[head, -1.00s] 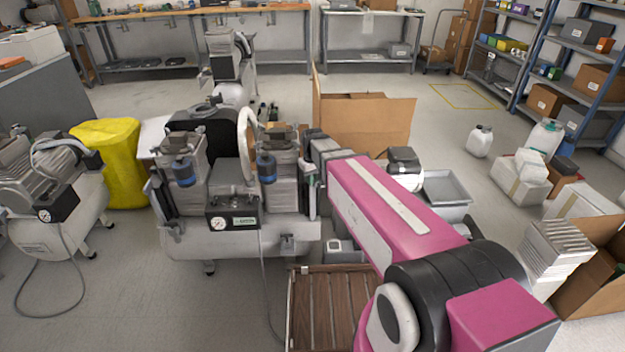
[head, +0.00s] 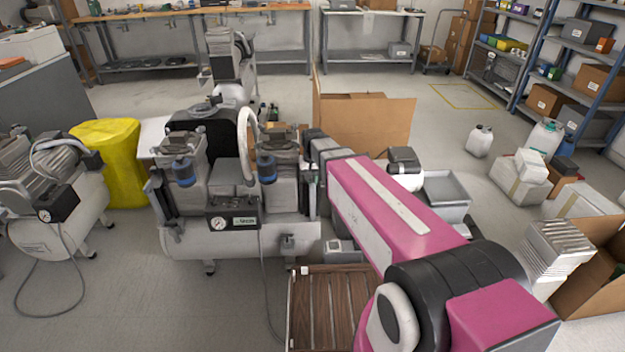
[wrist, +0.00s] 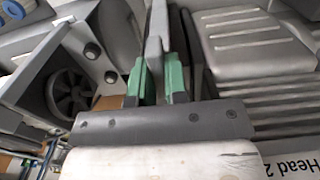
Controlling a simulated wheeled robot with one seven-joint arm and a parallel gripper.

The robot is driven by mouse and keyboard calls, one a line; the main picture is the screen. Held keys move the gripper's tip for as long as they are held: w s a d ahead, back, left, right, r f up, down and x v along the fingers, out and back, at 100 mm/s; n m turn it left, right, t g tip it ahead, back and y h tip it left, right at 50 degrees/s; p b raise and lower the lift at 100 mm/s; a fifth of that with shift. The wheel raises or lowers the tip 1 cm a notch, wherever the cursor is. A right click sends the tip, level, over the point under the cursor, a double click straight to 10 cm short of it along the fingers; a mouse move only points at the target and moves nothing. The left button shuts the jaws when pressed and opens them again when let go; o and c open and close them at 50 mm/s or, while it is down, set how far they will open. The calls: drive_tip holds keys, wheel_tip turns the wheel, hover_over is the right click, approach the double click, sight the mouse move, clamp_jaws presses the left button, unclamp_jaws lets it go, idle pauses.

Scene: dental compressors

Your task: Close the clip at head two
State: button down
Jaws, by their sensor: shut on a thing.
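The clip (wrist: 156,45) is a thin grey lever at the side of head two in the wrist view. My gripper (wrist: 158,84) has its two green-padded fingers closed around the clip's lever. Head two (wrist: 262,55) is a ribbed grey block just right of the fingers, with a "Head 2" label (wrist: 293,166) at the lower right. In the head view my gripper (head: 314,182) is at the right side of the compressor's right-hand head (head: 282,187). The clip's hinge and catch are not clear, and I cannot tell whether it is fastened.
The compressor's white tank (head: 190,245) lies below the heads. A slatted brown wooden platform (head: 335,310) is on the floor in front. An open cardboard box (head: 365,125) stands behind my arm, and a grey tray (head: 446,188) is to its right. Another compressor (head: 50,190) stands left.

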drive_tip(key=c, duration=1.1)
unclamp_jaws()
drive_tip(key=shift+c, duration=0.2)
drive_tip(key=n, duration=0.7)
wheel_tip(320, 180, up, 11)
drive_tip(key=s+d+f+m, duration=0.4)
drive_tip(key=s+d+f, duration=0.25)
drive_tip(key=d, duration=0.25)
drive_tip(key=s+d+f+m, duration=0.3)
drive_tip(key=s+d+f, duration=0.2)
drive_tip(key=d+f, duration=0.3)
drive_tip(key=w+d+m+t, duration=0.2)
drive_tip(key=w+d, duration=0.4)
drive_tip(key=d, duration=0.7)
drive_tip(key=shift+t+h, duration=0.3)
drive_tip(key=shift+t, duration=0.1)
